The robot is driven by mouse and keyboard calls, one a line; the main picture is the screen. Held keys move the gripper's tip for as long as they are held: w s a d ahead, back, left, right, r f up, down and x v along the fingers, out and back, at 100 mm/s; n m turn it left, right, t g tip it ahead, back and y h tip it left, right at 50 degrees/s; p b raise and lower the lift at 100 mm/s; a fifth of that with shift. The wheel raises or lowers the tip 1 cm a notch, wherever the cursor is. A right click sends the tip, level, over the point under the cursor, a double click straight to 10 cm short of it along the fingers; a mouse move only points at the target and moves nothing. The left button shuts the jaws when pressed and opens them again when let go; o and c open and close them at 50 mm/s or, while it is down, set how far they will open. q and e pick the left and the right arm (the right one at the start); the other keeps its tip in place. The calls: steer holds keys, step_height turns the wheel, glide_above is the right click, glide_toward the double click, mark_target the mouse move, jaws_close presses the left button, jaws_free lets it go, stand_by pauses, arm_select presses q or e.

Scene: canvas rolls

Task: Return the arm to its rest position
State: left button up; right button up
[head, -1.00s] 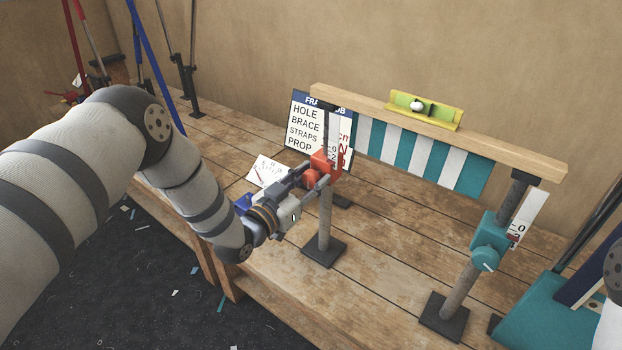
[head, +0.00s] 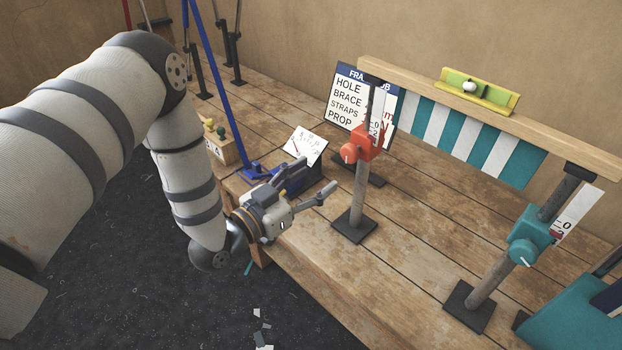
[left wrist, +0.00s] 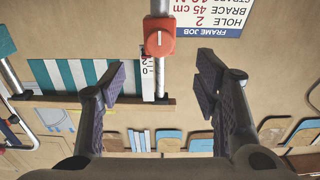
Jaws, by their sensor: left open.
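My left gripper (head: 316,180) is open and empty in the head view, above the front left part of the workbench. It is left of the orange clamp (head: 362,146) on the left post and apart from it. In the left wrist view my gripper's two fingers (left wrist: 160,88) are spread wide, and the orange knob (left wrist: 159,42) shows beyond them, between the fingers. My left arm comes in from the left and bends down over the bench's front edge. My right gripper is not in view.
The workbench (head: 300,255) carries a wooden beam (head: 480,110) on two posts, with a yellow level (head: 478,90) on top. A teal clamp (head: 530,240) is on the right post. A sign (head: 345,95), a small dial meter (head: 305,146) and a blue stand (head: 208,80) are behind my gripper.

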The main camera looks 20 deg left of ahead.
arm_select(q)
steer(key=shift+s, duration=0.2)
steer(key=s+d+f+n+g+y, duration=0.1)
steer(key=s+f+n+g+y, duration=0.25)
steer(key=s+f+g, duration=1.15)
steer(key=s+a+f+g+y, duration=0.1)
steer(key=s+g, duration=0.1)
steer(key=s, duration=1.1)
steer(key=s+a+f+g+y, duration=0.1)
steer(key=s+f+g, duration=0.1)
steer(key=s, duration=1.2)
steer(key=shift+a+f+n+g+y+p, duration=0.15)
steer(key=shift+a+n+g+y+p, duration=0.1)
steer(key=shift+n+g+y+p, duration=0.15)
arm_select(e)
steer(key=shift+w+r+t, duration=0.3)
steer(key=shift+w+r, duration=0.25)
arm_select(q)
steer(key=shift+w, duration=0.15)
